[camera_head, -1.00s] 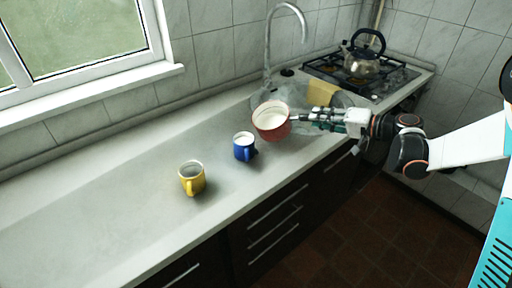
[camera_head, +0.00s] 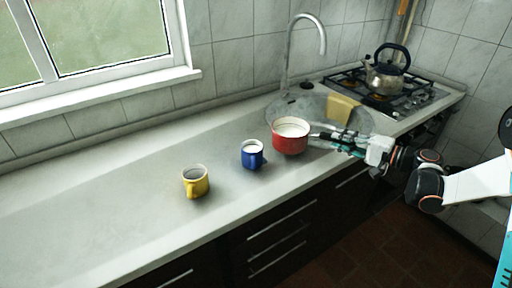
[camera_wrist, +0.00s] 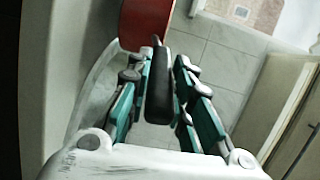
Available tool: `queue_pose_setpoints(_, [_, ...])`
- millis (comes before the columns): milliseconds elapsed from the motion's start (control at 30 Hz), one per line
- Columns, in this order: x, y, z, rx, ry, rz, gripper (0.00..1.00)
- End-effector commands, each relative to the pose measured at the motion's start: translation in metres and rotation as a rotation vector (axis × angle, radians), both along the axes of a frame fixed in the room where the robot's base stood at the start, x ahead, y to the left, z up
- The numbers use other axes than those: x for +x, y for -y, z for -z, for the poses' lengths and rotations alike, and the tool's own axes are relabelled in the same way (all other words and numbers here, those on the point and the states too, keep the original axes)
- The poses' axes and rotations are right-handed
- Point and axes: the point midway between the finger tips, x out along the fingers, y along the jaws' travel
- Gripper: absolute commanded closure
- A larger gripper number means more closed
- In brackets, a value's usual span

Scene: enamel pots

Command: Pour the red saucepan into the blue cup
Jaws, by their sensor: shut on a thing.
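The red saucepan (camera_head: 290,143) is close to level, just right of the blue cup (camera_head: 252,160), near the counter's front edge. Its inside looks white; I cannot tell liquid from lining. I also cannot tell whether its base touches the counter. My gripper (camera_head: 330,137) is to the right of the saucepan, shut on its handle. In the wrist view the black handle (camera_wrist: 158,88) lies between my fingers, and part of the red side (camera_wrist: 146,22) shows at the top. The blue cup stands upright, white inside, handle toward the front.
A yellow mug (camera_head: 196,184) stands to the left of the blue cup. Behind the saucepan are the sink and tap (camera_head: 287,62). A kettle (camera_head: 384,76) stands on the stove at the back right. The counter's left part (camera_head: 90,215) is clear.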

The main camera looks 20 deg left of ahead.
Motion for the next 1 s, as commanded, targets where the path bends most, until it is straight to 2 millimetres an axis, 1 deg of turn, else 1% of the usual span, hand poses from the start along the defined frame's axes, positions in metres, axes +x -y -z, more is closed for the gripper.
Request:
queue_pose_setpoints(167, [0.001,-0.001,-0.006,0.014,-0.011,0.000,1.00])
queue_pose_setpoints(500, [0.001,-0.001,-0.046,0.014,-0.011,0.001,1.00])
queue_pose_setpoints(567, [0.001,-0.001,-0.049,0.014,-0.011,0.001,1.00])
queue_pose_setpoints(833, [0.000,0.002,-0.048,0.012,-0.011,0.019,1.00])
queue_pose_setpoints(933, [-0.003,0.011,-0.045,0.009,-0.016,0.077,1.00])
queue_pose_setpoints(1000, [-0.006,0.022,-0.041,0.005,-0.021,0.146,1.00])
